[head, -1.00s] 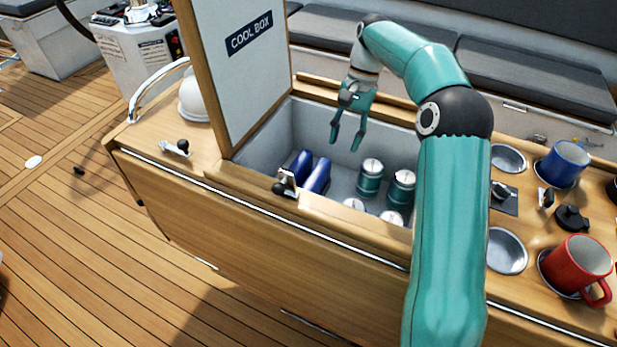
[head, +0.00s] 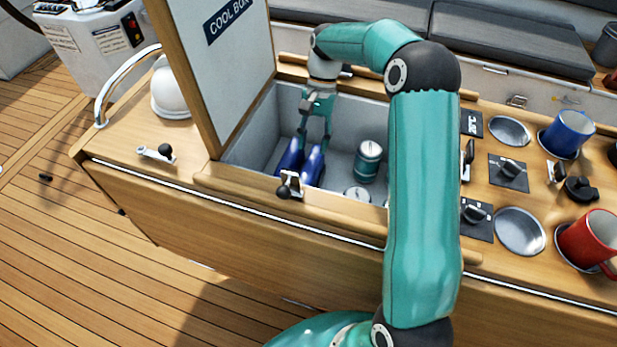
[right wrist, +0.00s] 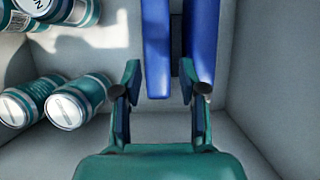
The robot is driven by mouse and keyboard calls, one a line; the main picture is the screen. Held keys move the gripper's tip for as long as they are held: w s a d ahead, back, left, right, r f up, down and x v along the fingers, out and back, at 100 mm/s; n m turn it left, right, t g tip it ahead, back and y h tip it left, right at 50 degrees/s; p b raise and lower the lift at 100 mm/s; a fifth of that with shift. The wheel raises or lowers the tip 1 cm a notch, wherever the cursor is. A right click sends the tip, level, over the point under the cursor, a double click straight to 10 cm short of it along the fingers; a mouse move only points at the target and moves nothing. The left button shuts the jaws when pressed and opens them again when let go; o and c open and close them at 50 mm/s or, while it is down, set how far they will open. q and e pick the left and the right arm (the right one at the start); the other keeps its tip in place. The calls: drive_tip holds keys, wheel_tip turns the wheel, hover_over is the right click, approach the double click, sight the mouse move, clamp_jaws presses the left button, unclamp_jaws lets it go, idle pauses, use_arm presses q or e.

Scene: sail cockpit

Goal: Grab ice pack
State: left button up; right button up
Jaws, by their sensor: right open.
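Two blue ice packs stand side by side in the open cool box (head: 345,110), one on the left (head: 291,157) and one on the right (head: 313,165). My right gripper (head: 314,142) is inside the box, open, with its fingers just over the packs. In the right wrist view the open fingers (right wrist: 160,85) straddle the near end of one pack (right wrist: 157,50). One finger overlaps the edge of the other pack (right wrist: 201,40). I cannot tell whether the fingers touch either pack. My left gripper is out of view.
A teal can (head: 369,160) and another can's lid (head: 358,193) are right of the packs; several cans (right wrist: 66,107) show in the wrist view. The raised lid (head: 215,70) stands at the left, a latch (head: 290,186) on the front rim. Red (head: 592,240) and blue mugs (head: 567,135) sit right.

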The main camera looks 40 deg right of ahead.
sight(312, 163)
drive_tip(key=x, duration=0.7)
drive_tip(key=shift+s+a, duration=0.2)
drive_tip(key=shift+s, duration=0.2)
drive_tip(key=shift+a+f, duration=0.1)
drive_tip(key=shift+f, duration=0.4)
drive_tip(key=shift+f, duration=0.2)
clamp_jaws()
